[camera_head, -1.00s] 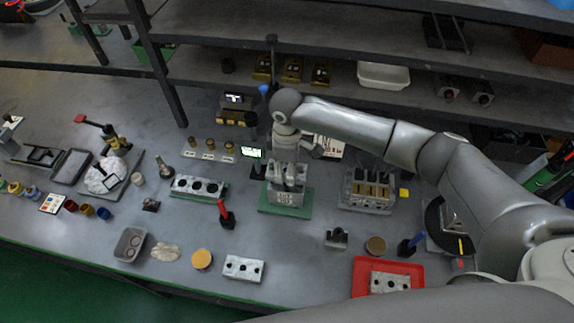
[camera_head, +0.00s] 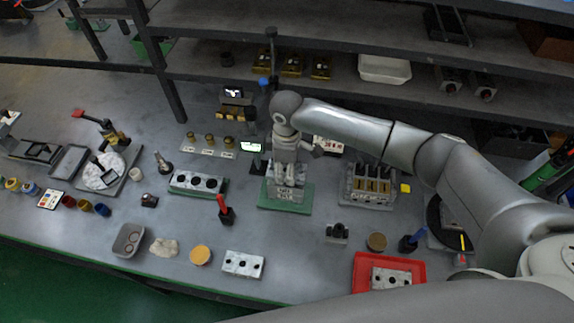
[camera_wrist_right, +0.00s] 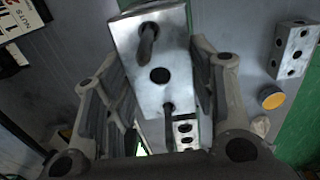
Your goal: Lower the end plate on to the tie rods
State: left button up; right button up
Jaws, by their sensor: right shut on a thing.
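My right gripper (camera_head: 284,166) points down over the valve stack (camera_head: 286,193), which stands on a green base plate (camera_head: 265,206). The gripper is shut on the end plate, a pale metal plate with three holes. In the right wrist view the end plate (camera_wrist_right: 181,62) sits between the two fingers of this gripper (camera_wrist_right: 160,92). Dark tie rods (camera_wrist_right: 148,42) show at its two end holes, and the middle hole looks empty. How far down the rods the plate sits is hidden. My left gripper is not in view.
A block with round holes (camera_head: 198,183) lies left of the stack, and a red-handled tool (camera_head: 224,211) stands nearby. Another block (camera_head: 243,264) lies at the front. A slotted fixture (camera_head: 369,187) stands to the right. A red tray (camera_head: 362,284) holds a plate.

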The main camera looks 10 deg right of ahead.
jog(key=shift+f+b, duration=0.65)
jog(key=shift+f, duration=0.75)
jog(key=o, duration=1.7)
jog(key=shift+c, duration=0.2)
notch_tip(320, 180, up, 12)
jog(key=shift+s, duration=0.1)
